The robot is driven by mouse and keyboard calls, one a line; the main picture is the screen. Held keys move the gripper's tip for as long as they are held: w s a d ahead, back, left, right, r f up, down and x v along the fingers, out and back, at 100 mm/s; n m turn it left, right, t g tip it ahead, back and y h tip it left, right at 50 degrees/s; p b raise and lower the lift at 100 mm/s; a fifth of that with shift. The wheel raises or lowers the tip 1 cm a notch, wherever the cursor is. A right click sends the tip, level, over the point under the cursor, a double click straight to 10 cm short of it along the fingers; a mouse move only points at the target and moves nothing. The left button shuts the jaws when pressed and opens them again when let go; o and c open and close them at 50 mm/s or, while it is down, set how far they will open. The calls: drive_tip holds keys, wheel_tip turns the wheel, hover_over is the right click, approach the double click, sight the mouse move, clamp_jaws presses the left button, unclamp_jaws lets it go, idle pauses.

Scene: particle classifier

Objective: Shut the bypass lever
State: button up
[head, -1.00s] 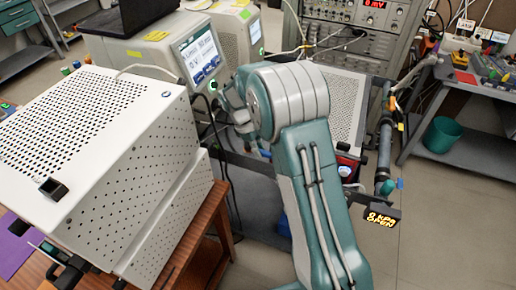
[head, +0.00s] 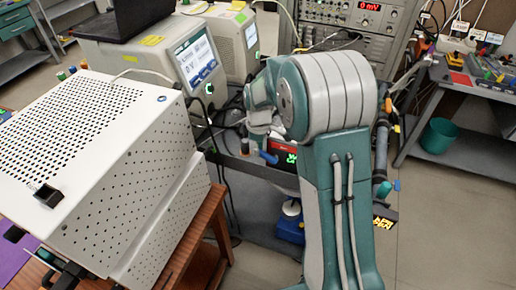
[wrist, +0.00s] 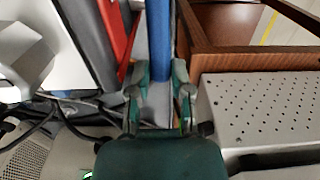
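A blue bar (wrist: 158,40), which may be the bypass lever, runs from the top of the wrist view down to the gap between my fingertips. A short blue piece (head: 268,157) shows just below my gripper (head: 258,128) in the head view; I cannot tell if it is the same part. My gripper in the wrist view (wrist: 160,85) has its two fingers apart, one on each side of the blue bar. Contact is unclear.
A white perforated cabinet (head: 75,125) stands at the left on a wooden table (head: 205,238). Instruments with screens (head: 198,62) stand behind. A red-framed green display (head: 284,153) is close to my gripper. Cables hang nearby.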

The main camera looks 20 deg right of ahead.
drive_tip(key=o, duration=0.3)
drive_tip(key=shift+r, duration=0.1)
wheel_tip(320, 180, up, 12)
idle(0.5)
